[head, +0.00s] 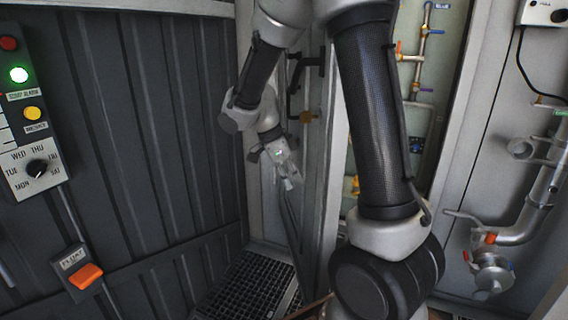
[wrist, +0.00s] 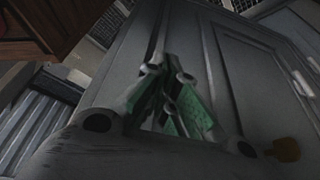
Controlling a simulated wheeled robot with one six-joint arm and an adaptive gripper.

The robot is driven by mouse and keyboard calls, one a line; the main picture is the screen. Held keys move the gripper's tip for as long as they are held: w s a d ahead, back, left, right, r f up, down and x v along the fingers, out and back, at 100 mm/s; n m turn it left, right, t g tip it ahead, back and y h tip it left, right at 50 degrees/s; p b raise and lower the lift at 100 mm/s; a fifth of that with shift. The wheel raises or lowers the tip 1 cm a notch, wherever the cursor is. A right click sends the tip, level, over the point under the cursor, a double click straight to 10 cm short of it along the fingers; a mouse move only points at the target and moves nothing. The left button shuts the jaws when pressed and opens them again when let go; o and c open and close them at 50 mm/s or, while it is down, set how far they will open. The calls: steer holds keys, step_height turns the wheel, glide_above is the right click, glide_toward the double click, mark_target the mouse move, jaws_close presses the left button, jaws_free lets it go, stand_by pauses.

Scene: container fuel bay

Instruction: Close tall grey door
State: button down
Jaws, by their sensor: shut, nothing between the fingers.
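The tall grey door (head: 325,170) stands open in the middle of the head view, seen nearly edge-on, left of the cabinet opening. A brass-coloured fitting (head: 308,117) shows near it, and a similar one (wrist: 285,150) shows in the wrist view. My gripper (head: 290,183) is to the left of the door, pointing down. In the wrist view, its green-padded fingers (wrist: 178,105) are shut and empty, in front of a grey door panel (wrist: 250,85). I cannot tell whether they touch the panel. My arm hides part of the door and cabinet.
A dark ribbed wall (head: 140,130) is at left, with a button panel (head: 35,170) and an orange float switch (head: 86,276). Floor grating (head: 245,290) lies below my gripper. Pipes with coloured valves (head: 420,60) line the cabinet. A large pipe with a valve (head: 492,272) is at right.

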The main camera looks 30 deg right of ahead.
steer(key=shift+s+d+r, duration=0.1)
steer(key=shift+s+d, duration=0.2)
steer(key=shift+d, duration=0.6)
steer(key=shift+s+d+r, duration=0.1)
steer(key=shift+s+d, duration=0.15)
steer(key=shift+d, duration=0.6)
steer(key=shift+d, duration=0.15)
